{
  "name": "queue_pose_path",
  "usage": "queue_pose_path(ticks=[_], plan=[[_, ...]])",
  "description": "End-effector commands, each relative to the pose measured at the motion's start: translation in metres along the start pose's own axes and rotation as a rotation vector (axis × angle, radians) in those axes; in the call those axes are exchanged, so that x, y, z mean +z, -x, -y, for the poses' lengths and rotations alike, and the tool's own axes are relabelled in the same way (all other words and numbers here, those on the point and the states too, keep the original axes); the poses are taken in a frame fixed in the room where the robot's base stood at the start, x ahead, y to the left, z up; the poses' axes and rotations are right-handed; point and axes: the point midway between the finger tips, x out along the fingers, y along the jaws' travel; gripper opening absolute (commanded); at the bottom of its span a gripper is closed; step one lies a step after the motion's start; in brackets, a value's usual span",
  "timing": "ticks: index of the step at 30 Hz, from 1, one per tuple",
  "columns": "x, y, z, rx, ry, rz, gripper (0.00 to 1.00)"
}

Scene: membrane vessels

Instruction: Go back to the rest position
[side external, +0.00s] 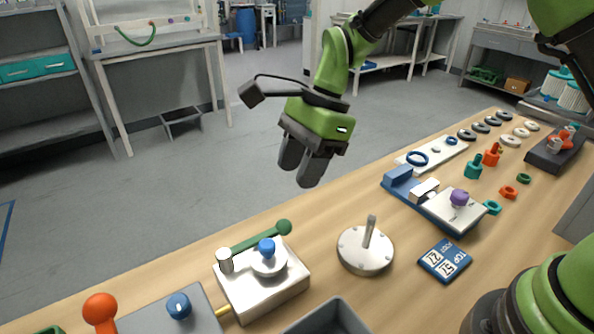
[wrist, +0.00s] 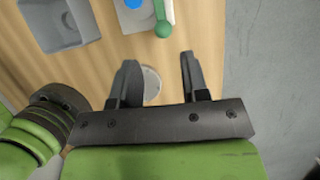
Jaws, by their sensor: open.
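My gripper (side external: 303,170) hangs above the far edge of the bench in the side view, fingers pointing down. It is clear of every object. In the wrist view my gripper (wrist: 158,75) shows two dark fingers spread apart with nothing between them but bench top and part of a round metal disc (wrist: 151,84). In the side view that round disc (side external: 364,251) lies on the bench with an upright pin, below and to the right of the fingers.
A white block with a blue knob (side external: 267,247) and green-handled lever (side external: 262,237) stands near the front. An orange knob (side external: 100,308) and grey bin (side external: 327,318) are closest. A purple-knobbed fixture (side external: 459,198), a blue card (side external: 445,260) and several rings are to the right. Above the bench is open air.

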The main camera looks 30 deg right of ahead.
Motion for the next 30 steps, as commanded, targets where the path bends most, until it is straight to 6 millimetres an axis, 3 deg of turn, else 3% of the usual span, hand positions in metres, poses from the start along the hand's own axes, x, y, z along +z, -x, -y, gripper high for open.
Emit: queue_pose_path(ticks=[5, 8, 11, 15, 21, 25, 30], plan=[[0.0, 0.004, -0.001, -0.007, 0.013, -0.001, 0.41], [0.001, 0.022, -0.005, -0.038, 0.076, -0.006, 0.41], [0.001, 0.056, -0.017, -0.096, 0.202, -0.023, 0.41], [-0.004, 0.108, -0.046, -0.192, 0.437, -0.078, 0.41], [-0.017, 0.159, -0.102, -0.312, 0.767, -0.207, 0.41], [-0.027, 0.177, -0.141, -0.37, 0.97, -0.316, 0.41], [-0.041, 0.184, -0.18, -0.411, 1.181, -0.458, 0.41]])
